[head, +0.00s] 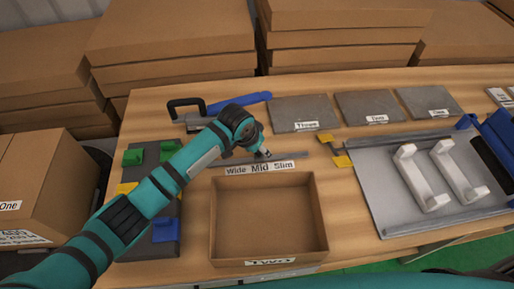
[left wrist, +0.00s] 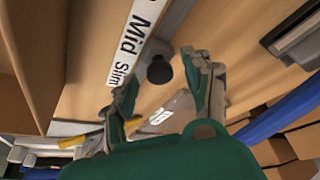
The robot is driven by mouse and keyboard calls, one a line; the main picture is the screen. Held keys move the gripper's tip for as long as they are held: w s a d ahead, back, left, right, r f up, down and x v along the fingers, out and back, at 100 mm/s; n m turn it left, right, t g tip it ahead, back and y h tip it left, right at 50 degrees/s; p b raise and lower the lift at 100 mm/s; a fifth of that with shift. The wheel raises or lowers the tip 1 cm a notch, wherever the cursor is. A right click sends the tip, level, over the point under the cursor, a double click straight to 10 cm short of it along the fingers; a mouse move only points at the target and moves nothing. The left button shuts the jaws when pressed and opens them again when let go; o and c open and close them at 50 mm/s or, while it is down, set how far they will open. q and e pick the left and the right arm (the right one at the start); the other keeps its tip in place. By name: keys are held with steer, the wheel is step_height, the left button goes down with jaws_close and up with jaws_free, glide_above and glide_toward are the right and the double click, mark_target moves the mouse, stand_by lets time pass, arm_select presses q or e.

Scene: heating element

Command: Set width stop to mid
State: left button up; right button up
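The width stop's dark round knob (left wrist: 159,70) shows in the left wrist view, on a grey rail (head: 290,156) behind the cardboard box. A white label (head: 260,168) reading Wide, Mid, Slim runs along the rail. In the left wrist view the knob appears level with the stretch between Mid and Slim; the slanted view leaves its exact setting unclear. My left gripper (head: 264,153) is over the rail near Mid. Its fingers (left wrist: 163,72) are open, one on each side of the knob in the picture; I cannot tell whether they touch it. My right gripper is out of view.
The open cardboard box (head: 268,262) marked Two stands in front of the rail. Grey plates (head: 304,112) lie behind it. A metal tray (head: 385,205) with white brackets (head: 424,178) is at right. Coloured blocks on a dark board (head: 168,205) lie at left, beside my arm.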

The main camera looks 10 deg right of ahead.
arm_select(q)
steer(key=shift+a, duration=0.1)
steer(key=v, duration=1.2)
stand_by(0.4)
